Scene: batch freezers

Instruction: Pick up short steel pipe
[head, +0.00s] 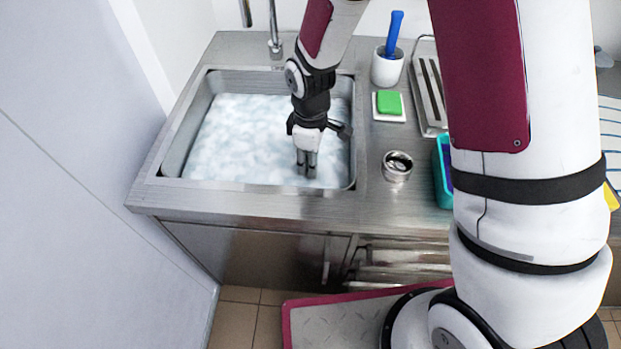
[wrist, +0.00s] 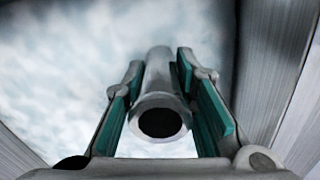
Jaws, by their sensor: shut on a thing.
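The short steel pipe (wrist: 160,95) is in the wrist view, a grey metal tube with its dark open end facing the camera. My gripper (wrist: 158,85) is shut on it, with the teal finger pads on either side of the tube. In the head view my gripper (head: 307,170) points down over the foam-filled sink (head: 172,160), near its right front part. I cannot make out the pipe clearly in the head view. Its far end shows against the foam in the wrist view.
The sink's steel walls stand close around my gripper. On the counter to the right are a small metal cup (head: 397,166), a green sponge on a white dish (head: 389,104), a white holder with a blue-handled brush (head: 388,66) and a teal container (head: 442,172). A faucet (head: 274,35) stands behind.

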